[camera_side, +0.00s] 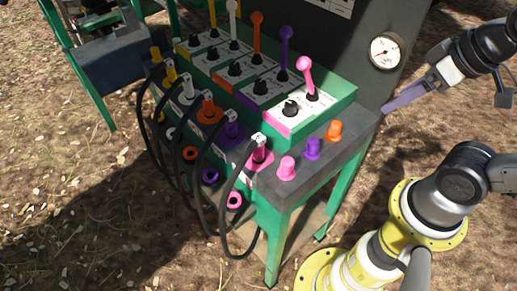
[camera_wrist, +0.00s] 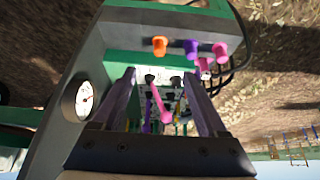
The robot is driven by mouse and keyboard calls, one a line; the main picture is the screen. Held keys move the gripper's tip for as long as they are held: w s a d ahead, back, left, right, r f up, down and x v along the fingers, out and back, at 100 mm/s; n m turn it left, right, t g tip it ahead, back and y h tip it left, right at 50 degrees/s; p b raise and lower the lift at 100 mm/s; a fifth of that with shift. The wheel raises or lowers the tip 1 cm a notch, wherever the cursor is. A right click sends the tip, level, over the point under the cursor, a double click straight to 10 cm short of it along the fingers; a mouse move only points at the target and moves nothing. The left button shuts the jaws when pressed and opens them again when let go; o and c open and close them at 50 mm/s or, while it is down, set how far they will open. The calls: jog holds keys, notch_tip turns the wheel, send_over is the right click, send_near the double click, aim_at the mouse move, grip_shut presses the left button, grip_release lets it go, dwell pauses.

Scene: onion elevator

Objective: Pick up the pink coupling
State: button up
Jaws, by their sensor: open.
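A pink coupling (camera_side: 260,152) with a black hose is seated at the near right end of the hose row on the green stand. It also shows at the right in the wrist view (camera_wrist: 204,66), beside a black hose. A separate pink knob-shaped cap (camera_side: 286,169) stands on the grey ledge next to it, and in the wrist view (camera_wrist: 220,53). My gripper (camera_side: 386,107) is open and empty, to the right of the stand and apart from both pink pieces. Its two fingers show in the wrist view (camera_wrist: 159,74), with the pink lever behind the gap between them.
Purple (camera_side: 312,148) and orange (camera_side: 334,130) caps stand beside the pink cap. A pink lever (camera_side: 305,76) rises from the valve panel. Several black hoses loop down the stand's front. A gauge (camera_side: 384,52) is on the dark rear panel. Open air lies right of the ledge.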

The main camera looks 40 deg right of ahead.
jog(key=w+a+r+n, duration=0.2)
jog(key=w+r+n, duration=0.3)
jog(key=w+n, duration=0.35)
jog(key=n+g, duration=0.6)
jog(key=n, duration=0.4)
send_over(259, 149)
jog(key=w, duration=0.2)
jog(key=shift+m, duration=0.25)
jog(key=f, duration=1.4)
jog(key=shift+s+d, duration=0.2)
jog(key=shift+d, duration=0.2)
notch_tip(259, 149, down, 7)
jog(key=shift+r, duration=0.1)
jog(key=shift+s+f, duration=0.15)
jog(key=shift+f, duration=1.5)
jog(key=shift+s+f, duration=0.1)
jog(key=shift+f, duration=1.5)
